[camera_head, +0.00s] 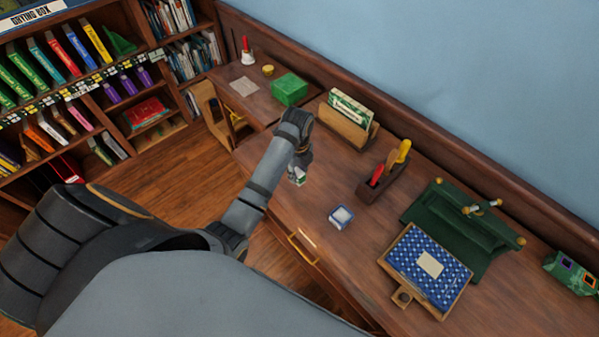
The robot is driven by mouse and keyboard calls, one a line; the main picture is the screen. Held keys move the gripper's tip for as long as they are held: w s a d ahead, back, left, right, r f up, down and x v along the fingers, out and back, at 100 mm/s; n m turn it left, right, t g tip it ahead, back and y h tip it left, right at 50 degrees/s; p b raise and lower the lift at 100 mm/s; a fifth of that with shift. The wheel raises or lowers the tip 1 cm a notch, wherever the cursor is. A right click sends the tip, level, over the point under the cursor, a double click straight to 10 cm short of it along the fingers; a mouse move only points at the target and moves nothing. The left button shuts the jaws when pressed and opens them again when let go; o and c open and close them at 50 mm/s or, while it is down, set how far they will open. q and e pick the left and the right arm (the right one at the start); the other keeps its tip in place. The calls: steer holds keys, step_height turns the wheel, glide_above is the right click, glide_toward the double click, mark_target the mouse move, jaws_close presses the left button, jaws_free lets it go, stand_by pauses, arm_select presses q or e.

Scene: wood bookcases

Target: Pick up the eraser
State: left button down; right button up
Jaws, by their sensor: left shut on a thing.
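My left arm reaches over the wooden desk (262,160), and its gripper (299,168) points down above the desk's left part. The left gripper is shut on a small white and green block, the eraser (298,177), which shows just below the wrist. The fingers are small and partly hidden by the wrist, so the exact grip is hard to see. I cannot tell how far the eraser is above the desk top. My right gripper is not in view.
A pen holder (385,180), a wooden card holder (347,122) and a green box (290,89) stand behind. A blue patterned book (414,250) lies at right. Bookcases (75,80) fill the left.

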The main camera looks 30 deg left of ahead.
arm_select(q)
steer(key=s+d+r+p, duration=0.1)
steer(key=s+d+r, duration=0.2)
steer(key=s, duration=0.5)
steer(key=shift+s+d+r, duration=0.15)
steer(key=shift+s+r, duration=0.1)
steer(key=shift+r, duration=0.3)
